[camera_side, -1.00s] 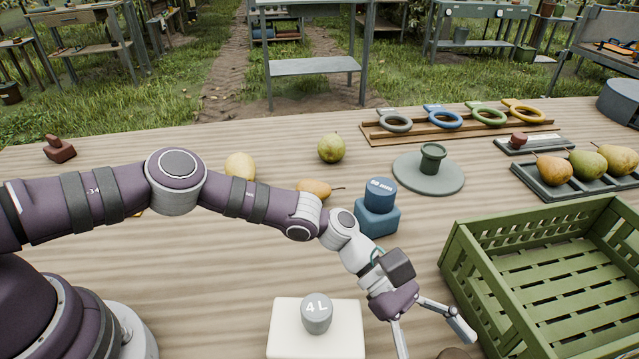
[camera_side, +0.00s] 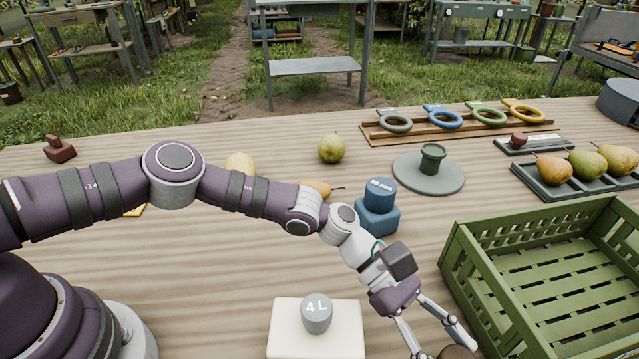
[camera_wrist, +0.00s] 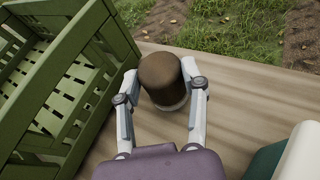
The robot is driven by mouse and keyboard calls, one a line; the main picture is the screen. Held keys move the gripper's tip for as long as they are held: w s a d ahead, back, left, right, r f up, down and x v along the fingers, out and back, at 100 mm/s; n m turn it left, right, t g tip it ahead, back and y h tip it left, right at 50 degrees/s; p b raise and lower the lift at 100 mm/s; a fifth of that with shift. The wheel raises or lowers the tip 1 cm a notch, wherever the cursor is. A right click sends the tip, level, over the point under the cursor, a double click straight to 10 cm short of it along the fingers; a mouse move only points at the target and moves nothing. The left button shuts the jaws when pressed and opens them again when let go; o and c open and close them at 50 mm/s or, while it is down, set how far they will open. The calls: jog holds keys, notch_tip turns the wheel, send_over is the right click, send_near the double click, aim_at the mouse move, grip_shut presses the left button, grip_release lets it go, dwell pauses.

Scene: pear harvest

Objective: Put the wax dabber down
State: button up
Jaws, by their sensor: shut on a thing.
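The wax dabber, as I take it, is a brown piece with a rounded top and a paler rim low down; it shows in the wrist view (camera_wrist: 163,80). In the side view only a brown bit of it (camera_side: 456,353) shows at the bottom edge. My gripper (camera_side: 444,344) is at the lower right of the side view, left of the green crate's near end. In the wrist view its two fingers lie against both sides of the dabber. The dabber's foot is mostly hidden, so I cannot tell whether it touches the table.
The green slatted crate (camera_side: 462,262) stands close on the right. A white pad (camera_side: 283,340) with a grey "4 L" piece (camera_side: 316,314) lies to the left. Loose pears, a round grey stand (camera_side: 412,178) and rings sit farther back.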

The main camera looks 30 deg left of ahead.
aim_at(446, 349)
notch_tip(446, 349, up, 14)
jog(key=w+a+f+n+t+y, duration=0.1)
jog(key=w+a+f+n+t, duration=0.1)
jog(key=w+a+n+t, duration=0.9)
jog(key=w+a+n+t+y, duration=0.2)
jog(key=w+a+y, duration=0.15)
jog(key=a, duration=0.55)
jog(key=w+a+n+t+y, duration=0.2)
jog(key=w+a+y, duration=0.15)
jog(key=a, duration=0.55)
jog(key=s+a+r+n+y, duration=0.15)
jog(key=a+n+y, duration=0.25)
jog(key=a, duration=0.6)
jog(key=s+a+n+y, duration=0.2)
jog(key=a+n+y, duration=0.15)
jog(key=a, duration=0.55)
jog(key=s+a+r+n+y, duration=0.15)
jog(key=a+n+y, duration=0.25)
jog(key=a, duration=0.6)
jog(key=shift+m, duration=0.25)
jog(key=f, duration=1.5)
jog(key=shift+s+d+f, duration=0.25)
jog(key=shift+s, duration=0.05)
jog(key=o, duration=1.2)
jog(key=shift+f, duration=0.1)
jog(key=shift+c, duration=0.2)
